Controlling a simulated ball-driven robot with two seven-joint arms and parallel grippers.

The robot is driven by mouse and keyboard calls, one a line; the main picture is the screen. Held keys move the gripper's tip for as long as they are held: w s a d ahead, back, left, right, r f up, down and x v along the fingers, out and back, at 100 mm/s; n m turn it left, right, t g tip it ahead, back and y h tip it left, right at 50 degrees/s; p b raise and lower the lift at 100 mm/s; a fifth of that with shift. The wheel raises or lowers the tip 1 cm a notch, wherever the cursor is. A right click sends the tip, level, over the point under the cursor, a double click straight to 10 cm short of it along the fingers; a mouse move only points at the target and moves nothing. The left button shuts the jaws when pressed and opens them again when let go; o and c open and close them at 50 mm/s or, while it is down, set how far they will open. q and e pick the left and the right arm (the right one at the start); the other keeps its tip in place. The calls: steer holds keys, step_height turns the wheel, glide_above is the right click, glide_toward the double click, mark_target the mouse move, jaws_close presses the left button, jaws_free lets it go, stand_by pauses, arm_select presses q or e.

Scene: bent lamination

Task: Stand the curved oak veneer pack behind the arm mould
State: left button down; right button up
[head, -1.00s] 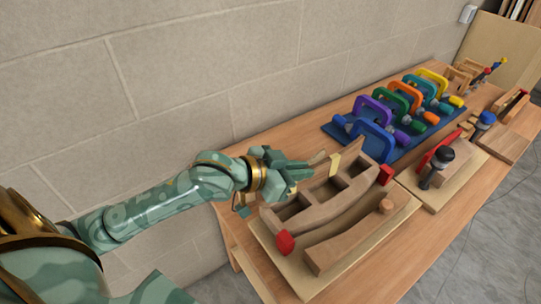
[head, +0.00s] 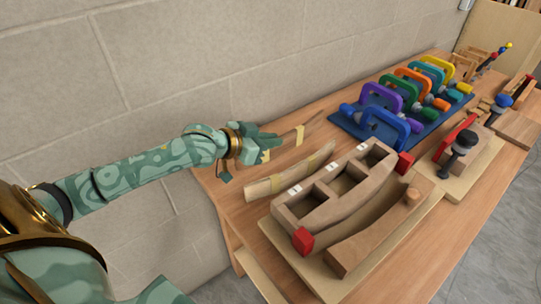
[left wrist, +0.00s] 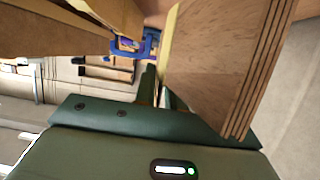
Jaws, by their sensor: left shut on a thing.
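My left gripper (head: 262,150) is shut on a brown curved wood veneer pack (head: 284,143) with a yellow tape band. The pack points to the right, toward the clamps, and the gripper hides its left end. In the left wrist view the held pack (left wrist: 215,55) shows its layered edge close up. A paler curved strip (head: 292,172) with yellow bands is between the gripper and the arm mould (head: 318,212). The mould has open pockets and red end blocks, and stands on a pale base board. My right gripper is not in view.
A blue rack (head: 425,128) of colourful clamps stands farther along the bench (head: 425,245). A board with a red-and-black tool (head: 460,145) is at the right. The block wall (head: 250,55) runs close behind the bench.

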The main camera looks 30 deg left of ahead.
arm_select(q)
steer(key=f, duration=0.1)
steer(key=f+b, duration=0.1)
steer(key=f, duration=0.1)
steer(key=a+f+b, duration=0.1)
steer(key=shift+w+f, duration=0.35)
steer(key=shift+f, duration=0.05)
steer(key=shift+r, duration=0.2)
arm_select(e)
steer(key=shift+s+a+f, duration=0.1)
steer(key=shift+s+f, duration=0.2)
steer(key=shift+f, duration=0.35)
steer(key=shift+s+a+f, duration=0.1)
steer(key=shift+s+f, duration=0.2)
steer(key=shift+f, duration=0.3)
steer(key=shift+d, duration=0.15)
arm_select(q)
steer(key=shift+f, duration=0.15)
steer(key=c, duration=1.5)
jaws_free()
steer(key=shift+o, duration=0.2)
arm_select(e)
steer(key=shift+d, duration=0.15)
